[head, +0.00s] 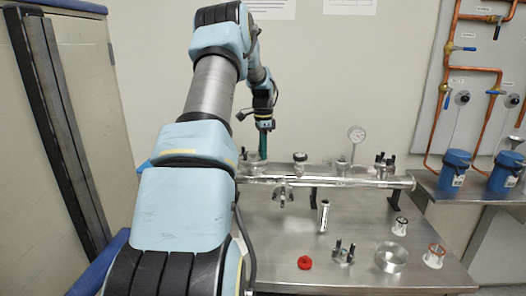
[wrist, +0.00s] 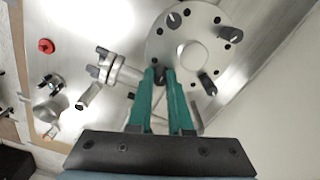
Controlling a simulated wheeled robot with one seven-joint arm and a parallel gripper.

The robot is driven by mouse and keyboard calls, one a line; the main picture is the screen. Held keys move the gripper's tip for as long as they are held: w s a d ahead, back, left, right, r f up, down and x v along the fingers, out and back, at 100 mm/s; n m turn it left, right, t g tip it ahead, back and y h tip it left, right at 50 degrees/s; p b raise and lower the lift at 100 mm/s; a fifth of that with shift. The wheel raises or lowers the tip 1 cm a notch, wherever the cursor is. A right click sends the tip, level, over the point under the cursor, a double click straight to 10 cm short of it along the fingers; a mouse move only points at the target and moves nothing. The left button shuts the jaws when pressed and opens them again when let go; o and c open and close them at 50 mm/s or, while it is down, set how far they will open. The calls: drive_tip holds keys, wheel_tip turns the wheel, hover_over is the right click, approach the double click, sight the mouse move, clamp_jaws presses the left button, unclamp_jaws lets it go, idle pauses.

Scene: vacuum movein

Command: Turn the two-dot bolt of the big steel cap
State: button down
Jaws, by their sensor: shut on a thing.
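The big steel cap (wrist: 200,20) is a round grey flange with several small holes, seen at the top of the wrist view. Dark upright bolts stand around it, one at the upper left (wrist: 173,20) and one at the lower right (wrist: 207,84). My gripper (wrist: 159,74) has its teal fingers at the cap's lower left edge, shut on a dark bolt (wrist: 159,70) mostly hidden between the fingertips. I cannot make out any dots on it. In the head view my gripper (head: 263,150) points down at the left end of the steel tube (head: 335,181).
A gauge (head: 356,133) stands behind the tube. Blue containers (head: 455,168) and copper pipes are at the right. The front left table is mostly clear.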

drive_tip(key=m+p, duration=0.1)
drive_tip(key=m, duration=0.5)
idle(0.6)
drive_tip(key=c, duration=0.8)
unclamp_jaws()
drive_tip(key=shift+c, duration=0.2)
drive_tip(key=shift+r, duration=0.1)
wheel_tip(320, 180, up, 11)
drive_tip(key=b, duration=0.3)
